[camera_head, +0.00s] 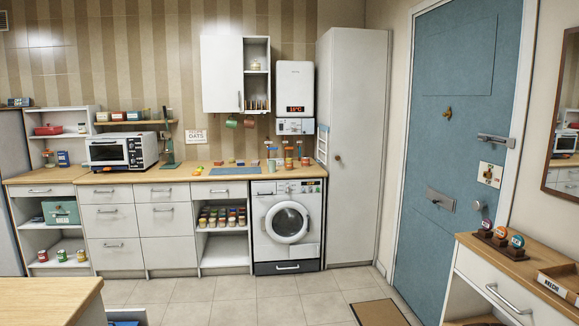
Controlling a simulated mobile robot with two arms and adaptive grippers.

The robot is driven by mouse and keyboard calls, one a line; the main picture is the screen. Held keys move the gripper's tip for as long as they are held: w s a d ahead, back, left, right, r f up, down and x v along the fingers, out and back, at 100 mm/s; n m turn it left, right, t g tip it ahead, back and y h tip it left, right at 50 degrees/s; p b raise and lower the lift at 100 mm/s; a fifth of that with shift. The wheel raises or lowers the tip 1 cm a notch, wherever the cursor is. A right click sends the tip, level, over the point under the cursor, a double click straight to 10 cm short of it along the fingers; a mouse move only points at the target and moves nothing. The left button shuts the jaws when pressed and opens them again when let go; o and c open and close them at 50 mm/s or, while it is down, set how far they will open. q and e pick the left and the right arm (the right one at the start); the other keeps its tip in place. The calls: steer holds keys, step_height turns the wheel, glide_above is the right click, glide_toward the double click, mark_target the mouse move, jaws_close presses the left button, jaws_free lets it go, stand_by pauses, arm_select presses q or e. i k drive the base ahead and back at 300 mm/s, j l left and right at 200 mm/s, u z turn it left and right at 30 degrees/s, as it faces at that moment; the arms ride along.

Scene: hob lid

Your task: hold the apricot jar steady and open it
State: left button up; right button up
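Neither of my grippers is in view. I cannot tell which jar is the apricot one, as no label is readable at this distance. Small jars and bottles (288,161) with orange-brown tones stand on the far wooden counter, above the washing machine. Several small jars with coloured lids (222,217) stand in rows on an open shelf below the counter. A few more jars (62,256) stand on a low shelf at the far left.
A blue mat (235,171) lies on the counter (180,177), right of the microwave (122,151). The washing machine (287,225) stands below. A wooden surface (45,300) is at the near left, a sideboard (500,262) at the near right. The tiled floor between is mostly clear.

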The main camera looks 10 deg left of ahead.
mark_target(288, 164)
steer(key=i+z, duration=0.1)
steer(key=i, duration=2.05)
steer(key=i+j+u, duration=0.15)
steer(key=i+u, duration=0.3)
steer(key=i, duration=0.6)
steer(key=i+l+u, duration=0.15)
steer(key=i+u, duration=0.3)
steer(key=i, duration=0.6)
